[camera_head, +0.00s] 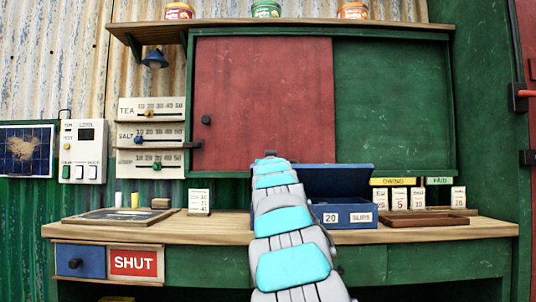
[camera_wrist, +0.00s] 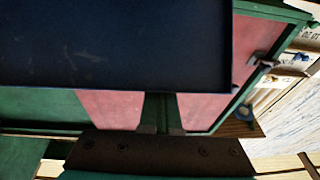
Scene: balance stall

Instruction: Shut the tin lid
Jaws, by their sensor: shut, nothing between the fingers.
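The blue tin (camera_head: 345,214) stands on the wooden counter in the head view, with a label reading 20 and SLIPS. Its lid (camera_head: 337,180) stands raised, open above the box. My arm crosses in front of the tin's left part and hides it. My gripper lies at the arm's far end in the head view, where its fingers cannot be made out. In the wrist view a large dark blue panel, seemingly the lid (camera_wrist: 110,45), fills the top. My gripper (camera_wrist: 160,110) appears below its edge, shut and empty; whether it touches the lid cannot be told.
The counter (camera_head: 235,226) holds a small calendar-like card (camera_head: 199,202) left of the tin. Several number cards (camera_head: 400,199) and a brown tray (camera_head: 432,221) stand to its right. A cabinet with a red door (camera_head: 262,100) rises behind. A framed board (camera_head: 122,215) lies at left.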

